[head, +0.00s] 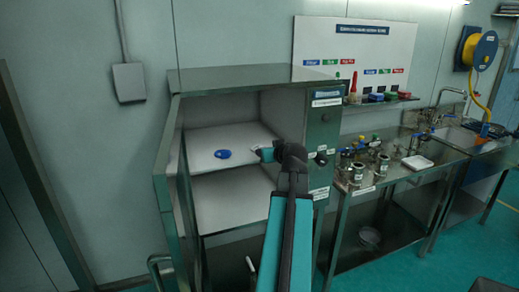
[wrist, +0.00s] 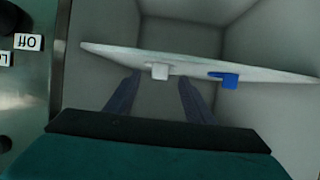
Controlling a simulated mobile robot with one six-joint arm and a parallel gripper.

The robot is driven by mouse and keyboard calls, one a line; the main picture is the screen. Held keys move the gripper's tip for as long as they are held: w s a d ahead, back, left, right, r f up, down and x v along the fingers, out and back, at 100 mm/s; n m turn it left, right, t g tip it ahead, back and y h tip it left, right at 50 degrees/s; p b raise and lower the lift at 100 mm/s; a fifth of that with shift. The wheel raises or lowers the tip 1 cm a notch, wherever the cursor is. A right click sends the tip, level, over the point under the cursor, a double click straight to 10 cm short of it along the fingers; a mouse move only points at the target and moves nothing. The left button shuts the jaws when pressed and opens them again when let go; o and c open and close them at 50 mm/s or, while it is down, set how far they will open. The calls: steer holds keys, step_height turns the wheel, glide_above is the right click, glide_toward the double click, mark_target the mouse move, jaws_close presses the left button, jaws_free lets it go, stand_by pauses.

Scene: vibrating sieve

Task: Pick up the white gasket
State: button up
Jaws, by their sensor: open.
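A small white piece (wrist: 160,71), which looks like the white gasket, shows at the edge of the shelf board (wrist: 270,71) in the wrist view. My gripper (wrist: 160,84) is open, with one dark finger on each side of the white piece in the picture. Whether the fingers touch it I cannot tell. In the head view my gripper (head: 259,152) is at the right part of the upper shelf (head: 205,139) inside the open cabinet. The white piece is not clearly visible there.
A blue piece (wrist: 226,80) lies right of the white one; in the head view it is a blue oval (head: 222,154) on the shelf. The cabinet's right side panel (head: 323,125) stands close to my arm. A steel table (head: 390,180) with jars stands farther right.

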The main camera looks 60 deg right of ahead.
steer(key=shift+w+d+f, duration=0.1)
steer(key=shift+w+d, duration=0.05)
steer(key=shift+w, duration=0.05)
stand_by(0.3)
steer(key=shift+p+x, duration=0.95)
steer(key=shift+x, duration=0.95)
steer(key=shift+w+d+f, duration=0.2)
steer(key=shift+w+d, duration=0.2)
steer(key=shift+w, duration=0.15)
steer(key=c, duration=1.1)
steer(key=shift+r, duration=0.2)
